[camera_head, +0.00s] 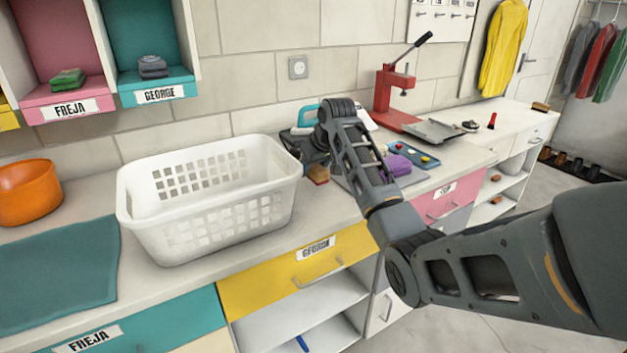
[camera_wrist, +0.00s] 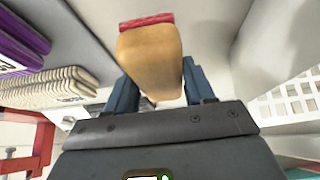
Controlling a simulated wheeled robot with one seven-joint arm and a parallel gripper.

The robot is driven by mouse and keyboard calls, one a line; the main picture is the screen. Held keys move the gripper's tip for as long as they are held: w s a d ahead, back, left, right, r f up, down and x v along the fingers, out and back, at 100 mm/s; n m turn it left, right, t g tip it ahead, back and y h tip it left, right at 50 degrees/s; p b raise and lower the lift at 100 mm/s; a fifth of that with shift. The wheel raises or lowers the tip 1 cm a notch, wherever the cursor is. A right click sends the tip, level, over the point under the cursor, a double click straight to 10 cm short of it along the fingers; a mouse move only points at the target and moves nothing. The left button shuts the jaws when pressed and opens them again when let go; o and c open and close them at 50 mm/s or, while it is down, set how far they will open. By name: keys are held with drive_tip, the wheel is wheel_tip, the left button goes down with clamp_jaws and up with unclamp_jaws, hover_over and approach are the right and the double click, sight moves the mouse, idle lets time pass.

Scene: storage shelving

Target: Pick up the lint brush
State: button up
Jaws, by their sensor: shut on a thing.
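The lint brush (camera_wrist: 150,62) has a tan wooden body with a red strip at its end in the wrist view. My gripper (camera_wrist: 160,85) is shut on it, with one blue-grey finger on each side. In the head view the lint brush (camera_head: 318,174) shows just below my gripper (camera_head: 313,152), beside the basket's right end. My arm hides part of the area around it. I cannot tell whether the brush touches the counter.
A white laundry basket (camera_head: 205,215) stands close on the left. Purple cloth (camera_head: 398,165) and a blue item (camera_head: 418,155) lie to the right. A red press (camera_head: 393,90) stands behind. An orange bowl (camera_head: 28,192) and teal mat (camera_head: 60,265) are far left.

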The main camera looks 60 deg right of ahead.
drive_tip(key=s+d+r+b, duration=0.1)
drive_tip(key=s+d+r, duration=0.4)
drive_tip(key=s, duration=0.5)
drive_tip(key=shift+s+d+r, duration=0.2)
drive_tip(key=shift+d+r, duration=0.05)
drive_tip(key=shift+r, duration=0.7)
drive_tip(key=o, duration=0.5)
drive_tip(key=shift+c, duration=0.2)
drive_tip(key=c, duration=0.3)
drive_tip(key=shift+s+f, duration=0.1)
